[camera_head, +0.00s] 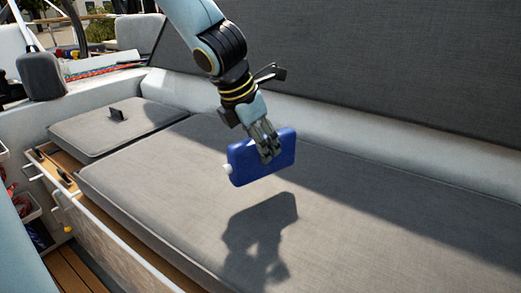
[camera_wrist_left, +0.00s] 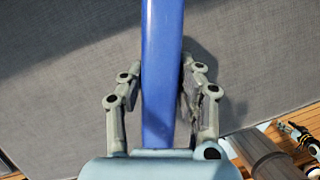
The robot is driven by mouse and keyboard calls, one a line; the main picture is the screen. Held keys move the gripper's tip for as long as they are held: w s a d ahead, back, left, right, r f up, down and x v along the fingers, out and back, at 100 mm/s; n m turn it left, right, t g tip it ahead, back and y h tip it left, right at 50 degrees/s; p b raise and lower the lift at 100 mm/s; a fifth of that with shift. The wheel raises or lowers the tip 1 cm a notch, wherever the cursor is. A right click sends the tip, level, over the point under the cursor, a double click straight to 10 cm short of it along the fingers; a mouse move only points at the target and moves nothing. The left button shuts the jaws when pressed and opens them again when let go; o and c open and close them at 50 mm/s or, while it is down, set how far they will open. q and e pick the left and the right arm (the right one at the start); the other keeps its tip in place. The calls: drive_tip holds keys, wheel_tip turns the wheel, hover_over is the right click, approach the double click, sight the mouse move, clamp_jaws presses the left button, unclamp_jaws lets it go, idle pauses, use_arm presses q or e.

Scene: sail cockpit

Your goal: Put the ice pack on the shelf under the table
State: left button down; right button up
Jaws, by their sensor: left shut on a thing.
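The ice pack (camera_head: 246,163) is a blue flat block with a white cap at its lower left corner. My left gripper (camera_head: 267,146) is shut on it and holds it in the air above the grey seat cushion, where its shadow falls. In the left wrist view the ice pack (camera_wrist_left: 162,75) stands edge-on between the two fingers of the left gripper (camera_wrist_left: 162,95). The table and the shelf under it cannot be made out in these views. My right gripper is not in view.
The long grey seat cushion (camera_head: 370,235) is clear around the ice pack. A smaller cushion (camera_head: 120,128) with a dark tab lies to the left. A grey backrest (camera_head: 380,60) rises behind. Wooden floor (camera_head: 75,265) shows at lower left, beside side bins (camera_head: 25,205).

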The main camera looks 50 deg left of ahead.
use_arm(q)
drive_tip(key=f+b, duration=0.1)
drive_tip(key=a+f+b, duration=0.1)
drive_tip(key=f, duration=0.1)
drive_tip(key=f+b, duration=0.1)
drive_tip(key=shift+w+a+f, duration=0.25)
drive_tip(key=shift+a+f, duration=0.1)
drive_tip(key=shift+a, duration=0.05)
drive_tip(key=shift+w+f+b, duration=0.1)
drive_tip(key=shift+f+b, duration=0.3)
drive_tip(key=shift+r, duration=0.2)
drive_tip(key=shift+f, duration=0.2)
drive_tip(key=c, duration=0.9)
unclamp_jaws()
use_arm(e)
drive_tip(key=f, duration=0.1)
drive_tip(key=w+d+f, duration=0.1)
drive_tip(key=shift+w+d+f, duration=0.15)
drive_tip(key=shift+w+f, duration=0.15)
use_arm(q)
drive_tip(key=shift+r, duration=0.1)
